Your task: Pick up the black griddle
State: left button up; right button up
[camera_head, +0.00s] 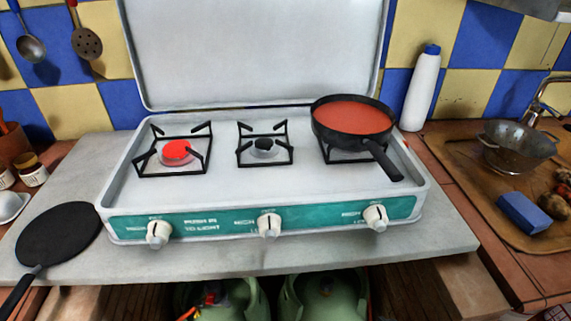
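The black griddle (60,234) is a flat round pan lying on the grey counter at the left, beside the white camping stove. Its handle points toward the lower left and reaches past the counter's front edge, out of the picture. Nothing lies on the griddle. Neither of my grippers shows in the head view.
The white stove (225,190) with its lid raised fills the middle of the counter (330,255). A black pan with red contents (352,116) stands on its right burner. The left burner (176,152) has a red centre. Jars (32,172) stand behind the griddle.

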aim_at(55, 237)
jog(key=u, duration=1.45)
jog(key=j+u, duration=0.2)
jog(key=j, duration=0.65)
